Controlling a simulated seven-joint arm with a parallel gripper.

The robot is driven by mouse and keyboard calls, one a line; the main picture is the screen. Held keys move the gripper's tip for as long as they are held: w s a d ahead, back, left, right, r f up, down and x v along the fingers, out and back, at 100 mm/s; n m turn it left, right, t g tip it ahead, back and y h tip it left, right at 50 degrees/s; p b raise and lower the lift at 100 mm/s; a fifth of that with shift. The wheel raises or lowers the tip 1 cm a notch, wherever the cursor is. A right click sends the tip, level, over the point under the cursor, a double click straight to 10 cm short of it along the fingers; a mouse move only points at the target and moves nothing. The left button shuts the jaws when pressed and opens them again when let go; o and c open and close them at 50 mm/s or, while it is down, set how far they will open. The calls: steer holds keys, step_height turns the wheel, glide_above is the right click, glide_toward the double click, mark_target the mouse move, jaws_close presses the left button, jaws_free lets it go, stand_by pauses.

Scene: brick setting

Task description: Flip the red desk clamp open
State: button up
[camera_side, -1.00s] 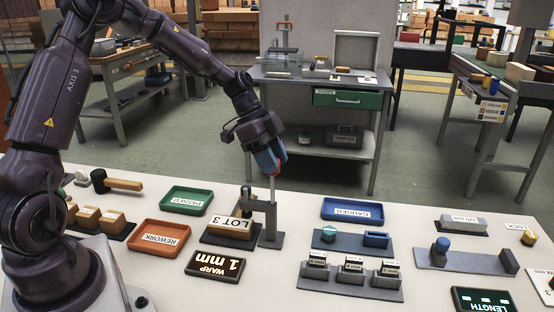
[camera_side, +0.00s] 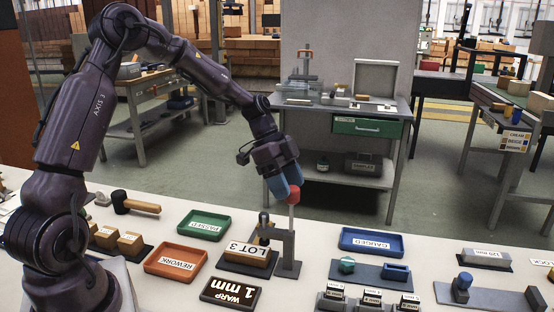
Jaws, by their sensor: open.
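The desk clamp (camera_side: 289,247) is a grey stand on the bench with an upright thin lever topped by a red knob (camera_side: 293,194). Its arm reaches left over the tan brick labelled LOT 3 (camera_side: 240,254), with a spindle at its end above the brick. Whether the spindle touches the brick is hard to tell. My gripper (camera_side: 287,182) has blue fingertips, is open and empty, and hangs just above the red knob. The fingertips partly overlap the knob's top in this view; contact cannot be told.
Green (camera_side: 204,226), orange (camera_side: 177,262) and blue (camera_side: 370,241) trays lie around the clamp. A WARP 1 mm display (camera_side: 230,293) is in front. A mallet (camera_side: 137,204) lies left. Gauge blocks (camera_side: 369,300) and a grey fixture (camera_side: 368,271) stand right. The space above the bench is open.

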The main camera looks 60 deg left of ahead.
steer(key=v, duration=1.1)
steer(key=shift+a+r, duration=0.2)
steer(key=shift+a, duration=0.05)
steer(key=shift+s, duration=0.15)
